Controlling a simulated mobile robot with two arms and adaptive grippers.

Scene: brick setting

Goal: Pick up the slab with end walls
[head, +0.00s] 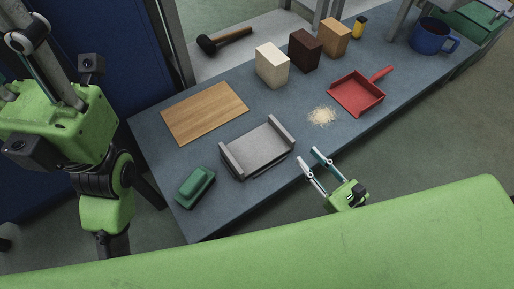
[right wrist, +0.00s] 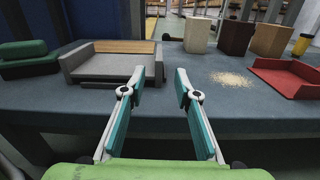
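The slab with end walls (head: 256,149) is a grey flat piece with a raised wall at each of two opposite ends. It lies on the blue-grey table near the front edge, and it also shows at the left in the right wrist view (right wrist: 108,66). My right gripper (head: 311,156) is open and empty, just off the table's front edge, to the right of the slab and apart from it. Its two spread fingers also show in the right wrist view (right wrist: 158,82). My left arm hangs at the left of the head view, but its gripper is not visible.
A green brush-like block (head: 195,187) lies left of the slab, and a wooden board (head: 205,112) behind it. A sawdust pile (head: 322,116) and a red dustpan (head: 356,93) lie to the right. Cream (head: 272,65), dark brown (head: 305,51) and tan (head: 335,38) blocks stand behind.

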